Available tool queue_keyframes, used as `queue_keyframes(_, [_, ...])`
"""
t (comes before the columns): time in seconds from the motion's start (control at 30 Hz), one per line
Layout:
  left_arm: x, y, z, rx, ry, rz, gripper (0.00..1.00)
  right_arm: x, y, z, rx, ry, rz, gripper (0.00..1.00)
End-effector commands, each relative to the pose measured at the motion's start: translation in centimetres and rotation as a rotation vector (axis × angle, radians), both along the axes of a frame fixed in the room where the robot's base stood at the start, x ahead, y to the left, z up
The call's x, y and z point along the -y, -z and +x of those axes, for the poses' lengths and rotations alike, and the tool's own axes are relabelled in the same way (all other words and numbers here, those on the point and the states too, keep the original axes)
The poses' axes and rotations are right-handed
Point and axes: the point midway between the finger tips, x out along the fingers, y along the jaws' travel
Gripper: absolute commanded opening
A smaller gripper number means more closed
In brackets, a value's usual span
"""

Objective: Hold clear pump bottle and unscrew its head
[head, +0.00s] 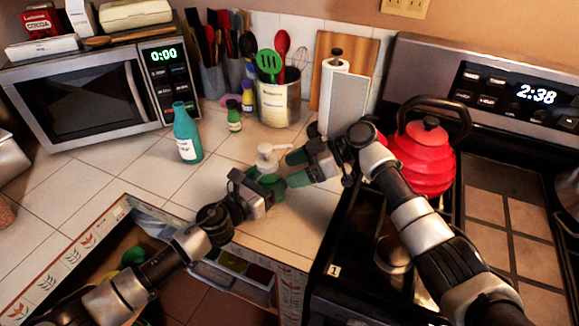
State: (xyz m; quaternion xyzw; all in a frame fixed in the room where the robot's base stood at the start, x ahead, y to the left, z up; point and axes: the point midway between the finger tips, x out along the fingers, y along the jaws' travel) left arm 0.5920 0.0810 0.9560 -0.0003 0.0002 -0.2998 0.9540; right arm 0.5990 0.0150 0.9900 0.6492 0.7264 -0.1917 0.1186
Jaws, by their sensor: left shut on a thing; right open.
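The pump bottle shows mainly as its white pump head (266,157), which stands upright above the tiled counter near its front corner by the stove. My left gripper (268,184) comes in from the left and is shut on the bottle's body, below the head. Its green fingers hide most of the body. My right gripper (293,168) comes in from the right and is open, with its green fingertips pointing at the bottle just right of the pump head. I cannot tell whether a fingertip touches the head.
A teal bottle (186,134) stands on the counter to the left. A utensil crock (278,100) and a paper towel roll (346,100) stand behind. A red kettle (424,160) sits on the stove at right, near my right arm.

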Motion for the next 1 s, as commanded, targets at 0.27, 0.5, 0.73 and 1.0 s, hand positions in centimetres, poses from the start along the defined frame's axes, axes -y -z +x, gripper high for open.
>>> queue_keyframes(0.27, [0.0,0.0,0.0,0.001,-0.001,0.001,0.41,3.1,4.9,-1.8,-0.111,0.435,-0.332,0.72])
queue_keyframes(0.5, [0.0,0.0,0.0,0.001,0.0,-0.001,0.41,4.1,1.4,0.7,-0.071,0.985,-0.099,0.72])
queue_keyframes(0.73, [0.0,0.0,0.0,0.001,0.0,-0.001,0.41,-0.2,-2.7,-3.6,0.14,0.897,0.106,0.72])
queue_keyframes(1.0, [0.0,-0.1,0.0,0.001,0.0,-0.001,0.41,-2.0,-3.3,-4.4,0.186,0.853,0.144,0.72])
